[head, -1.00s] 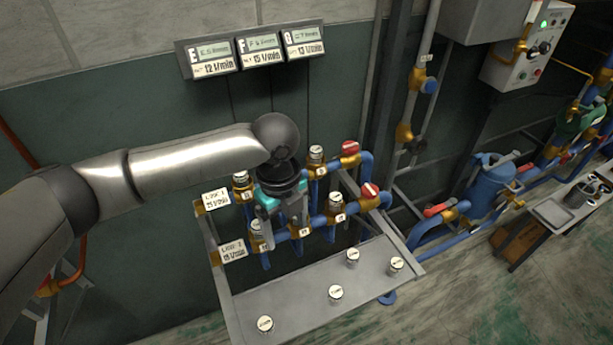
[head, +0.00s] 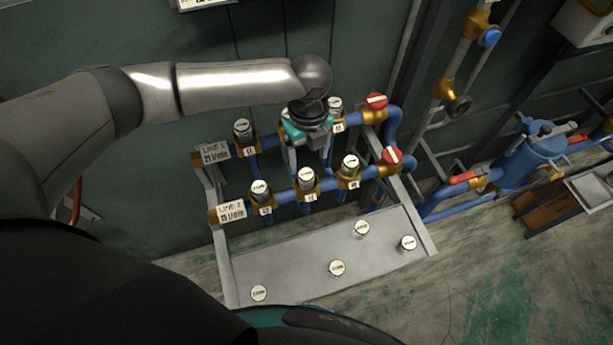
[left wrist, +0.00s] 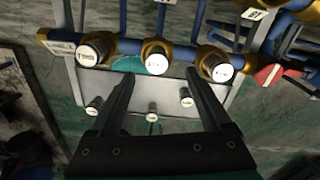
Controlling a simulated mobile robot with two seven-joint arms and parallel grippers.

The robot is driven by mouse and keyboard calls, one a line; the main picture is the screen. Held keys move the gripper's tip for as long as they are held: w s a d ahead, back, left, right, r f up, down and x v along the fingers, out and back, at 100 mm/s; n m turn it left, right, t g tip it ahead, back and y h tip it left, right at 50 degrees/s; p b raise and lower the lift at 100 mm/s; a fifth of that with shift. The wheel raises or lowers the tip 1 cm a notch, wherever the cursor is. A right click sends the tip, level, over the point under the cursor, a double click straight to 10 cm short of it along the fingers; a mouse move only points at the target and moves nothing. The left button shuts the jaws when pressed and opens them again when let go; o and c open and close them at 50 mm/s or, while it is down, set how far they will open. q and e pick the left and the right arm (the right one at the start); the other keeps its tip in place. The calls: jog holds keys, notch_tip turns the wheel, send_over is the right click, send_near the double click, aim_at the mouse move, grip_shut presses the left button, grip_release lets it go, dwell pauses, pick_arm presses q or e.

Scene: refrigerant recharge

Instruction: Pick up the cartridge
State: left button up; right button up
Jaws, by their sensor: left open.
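Several white-capped, dark cartridges are in view. On the lower pipe line stand a left one (head: 260,190), a middle one (head: 306,178) and a right one (head: 350,165). On the upper line are one at left (head: 242,127) and one at right (head: 334,105); my gripper hides the spot between. More stand on the tray, such as one near its middle (head: 337,268). My left gripper (head: 310,160) is open and empty over the rack. In the left wrist view its fingers (left wrist: 160,76) point toward the middle cartridge (left wrist: 155,59), which shows between the tips; contact cannot be told.
The metal tray (head: 300,255) is in front of the blue pipes. Red valve handles (head: 392,156) sit at the rack's right end. A blue tank (head: 532,155) and a side table (head: 592,188) are further right. Open floor lies in front.

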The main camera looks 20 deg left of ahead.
aim_at(306, 173)
pick_arm(q)
jog(key=shift+s+a+f, duration=0.1)
jog(key=shift+f, duration=1.65)
jog(key=shift+s+a+f, duration=0.1)
jog(key=shift+f, duration=1.65)
jog(key=shift+c, duration=0.2)
grip_shut()
jog(key=shift+r, duration=0.1)
